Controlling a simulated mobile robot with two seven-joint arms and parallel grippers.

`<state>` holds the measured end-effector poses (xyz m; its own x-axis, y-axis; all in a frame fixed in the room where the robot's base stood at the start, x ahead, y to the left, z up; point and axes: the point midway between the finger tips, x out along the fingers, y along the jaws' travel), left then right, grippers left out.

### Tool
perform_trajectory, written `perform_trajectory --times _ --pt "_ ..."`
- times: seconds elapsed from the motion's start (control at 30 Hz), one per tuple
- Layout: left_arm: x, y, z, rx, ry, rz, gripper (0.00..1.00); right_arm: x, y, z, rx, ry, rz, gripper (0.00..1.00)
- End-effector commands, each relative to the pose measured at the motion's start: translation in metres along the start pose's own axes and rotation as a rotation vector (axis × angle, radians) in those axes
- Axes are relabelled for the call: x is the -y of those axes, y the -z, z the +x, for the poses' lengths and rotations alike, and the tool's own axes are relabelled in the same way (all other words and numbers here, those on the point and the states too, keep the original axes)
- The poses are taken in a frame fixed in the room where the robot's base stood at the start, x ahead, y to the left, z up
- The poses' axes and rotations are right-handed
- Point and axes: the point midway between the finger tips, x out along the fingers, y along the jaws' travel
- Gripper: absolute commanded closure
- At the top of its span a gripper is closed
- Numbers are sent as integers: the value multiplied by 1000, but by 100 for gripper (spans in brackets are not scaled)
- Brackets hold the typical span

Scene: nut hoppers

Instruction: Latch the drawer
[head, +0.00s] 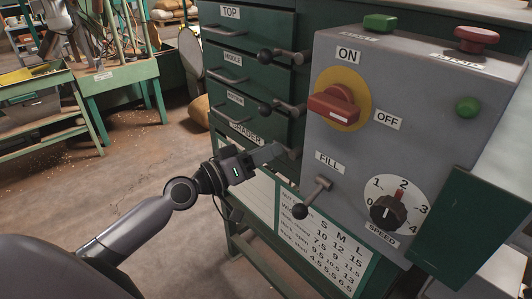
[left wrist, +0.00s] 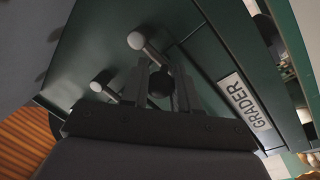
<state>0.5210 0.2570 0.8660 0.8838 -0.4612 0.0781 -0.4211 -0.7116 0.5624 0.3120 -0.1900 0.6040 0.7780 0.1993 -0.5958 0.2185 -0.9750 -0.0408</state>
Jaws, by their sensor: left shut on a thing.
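A green cabinet holds stacked drawers: a top drawer (head: 231,31), a middle drawer (head: 229,76) and a lower drawer (head: 234,113). They look about flush; a small gap is hard to judge. My left gripper (head: 274,153) is shut on the lowest latch's knob. In the left wrist view the dark knob (left wrist: 160,84) sits between the fingers of my left gripper (left wrist: 159,76). My right gripper is not in view.
A grey control box (head: 335,134) with a red OFF switch (head: 335,103), a FILL lever (head: 313,197) and a speed dial (head: 388,211) stands close right of the gripper. A GRADER label (left wrist: 244,102) is beside it. The floor at left is open.

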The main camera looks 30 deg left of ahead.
Motion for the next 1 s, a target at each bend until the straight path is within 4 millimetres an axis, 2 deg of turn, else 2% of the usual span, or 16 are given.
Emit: perform_trajectory --times 0.03,0.1,0.47,1.0 --pt "1 -1 0 2 1 -2 68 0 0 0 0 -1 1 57" --pt "1 -1 0 2 1 -1 47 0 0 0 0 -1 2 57" --pt "1 -1 -3 2 1 2 47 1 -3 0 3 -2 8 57" --pt "3 -3 -62 3 3 1 47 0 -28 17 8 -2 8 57"
